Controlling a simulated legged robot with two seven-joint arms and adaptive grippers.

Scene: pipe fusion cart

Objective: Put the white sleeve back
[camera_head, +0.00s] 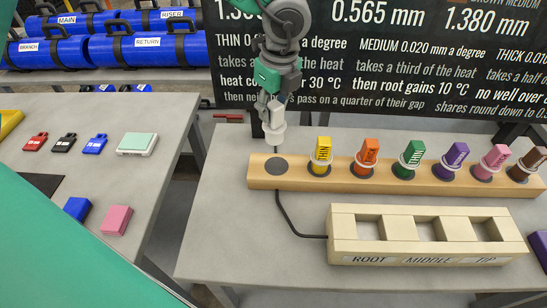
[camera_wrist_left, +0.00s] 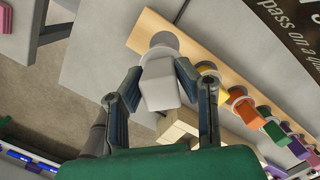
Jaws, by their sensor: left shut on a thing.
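My left gripper (camera_head: 270,112) is shut on the white sleeve (camera_head: 274,130), which hangs below its fingers, roughly upright. In the left wrist view the white sleeve (camera_wrist_left: 160,84) sits between the two fingers (camera_wrist_left: 158,88). The wooden rack (camera_head: 320,185) has a bare dark round seat (camera_head: 276,165) at its left end. In the head view the sleeve shows just above this seat, with the disc uncovered; the exact height is hard to tell. The seat also shows in the wrist view (camera_wrist_left: 165,39) beside the sleeve. My right gripper is not in view.
Yellow (camera_head: 321,152), orange (camera_head: 366,155), green (camera_head: 411,157) and other coloured sleeves stand along the rack to the right. A cream block (camera_head: 430,248) labelled ROOT, MIDDLE, TIP lies in front. A dark cable (camera_head: 287,215) runs between. A black sign (camera_head: 400,60) stands behind.

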